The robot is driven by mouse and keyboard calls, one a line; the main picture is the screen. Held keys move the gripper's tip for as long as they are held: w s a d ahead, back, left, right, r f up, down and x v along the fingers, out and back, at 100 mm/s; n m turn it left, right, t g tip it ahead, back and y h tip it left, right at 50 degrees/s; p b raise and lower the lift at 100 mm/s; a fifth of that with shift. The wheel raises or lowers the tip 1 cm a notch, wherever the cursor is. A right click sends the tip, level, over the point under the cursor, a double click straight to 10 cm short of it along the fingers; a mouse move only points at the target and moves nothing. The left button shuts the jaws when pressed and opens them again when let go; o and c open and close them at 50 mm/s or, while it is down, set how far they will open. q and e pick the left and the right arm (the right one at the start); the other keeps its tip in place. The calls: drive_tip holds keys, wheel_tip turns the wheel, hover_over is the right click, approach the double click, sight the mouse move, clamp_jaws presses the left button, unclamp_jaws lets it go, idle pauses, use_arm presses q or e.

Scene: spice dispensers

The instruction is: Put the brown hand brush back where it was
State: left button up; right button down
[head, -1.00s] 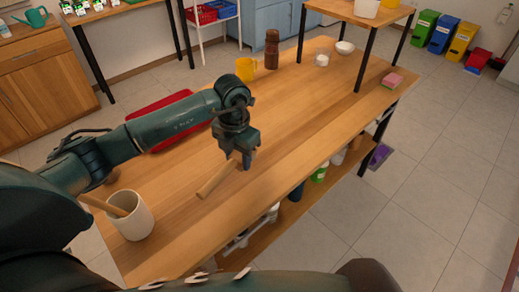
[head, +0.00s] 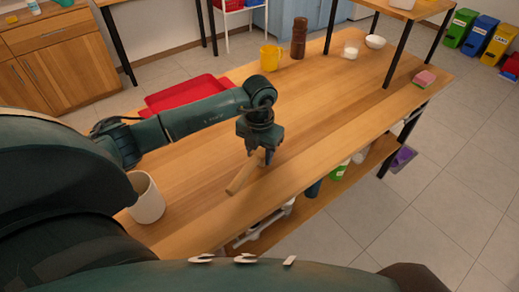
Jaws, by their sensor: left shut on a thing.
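The brown hand brush (head: 244,175) shows as a light-brown wooden, stick-like piece over the table's middle. I see no bristles, and its far end is hidden by the gripper. My left gripper (head: 267,158) points down and is shut on that far end. The near end slants down to the left, at or close above the tabletop; I cannot tell whether it touches. My right gripper is out of view.
The wooden table (head: 330,115) has free room around the gripper. A white cup (head: 148,203) stands at the near left, and a red tray (head: 185,92) lies behind my arm. A yellow mug (head: 270,58), a brown bottle (head: 299,38) and a pink sponge (head: 425,78) stand farther off.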

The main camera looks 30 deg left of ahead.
use_arm(q)
drive_tip(key=shift+f, duration=0.65)
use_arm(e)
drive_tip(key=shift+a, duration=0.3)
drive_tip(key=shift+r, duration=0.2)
use_arm(q)
drive_tip(key=shift+f+b, duration=0.2)
drive_tip(key=shift+b, duration=0.2)
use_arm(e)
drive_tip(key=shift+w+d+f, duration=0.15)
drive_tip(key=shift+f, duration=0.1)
use_arm(q)
drive_tip(key=shift+f, duration=0.1)
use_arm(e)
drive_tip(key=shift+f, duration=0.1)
use_arm(q)
drive_tip(key=shift+f, duration=0.25)
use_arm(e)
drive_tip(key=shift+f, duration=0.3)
use_arm(q)
drive_tip(key=shift+f+b, duration=0.1)
drive_tip(key=shift+b, duration=0.2)
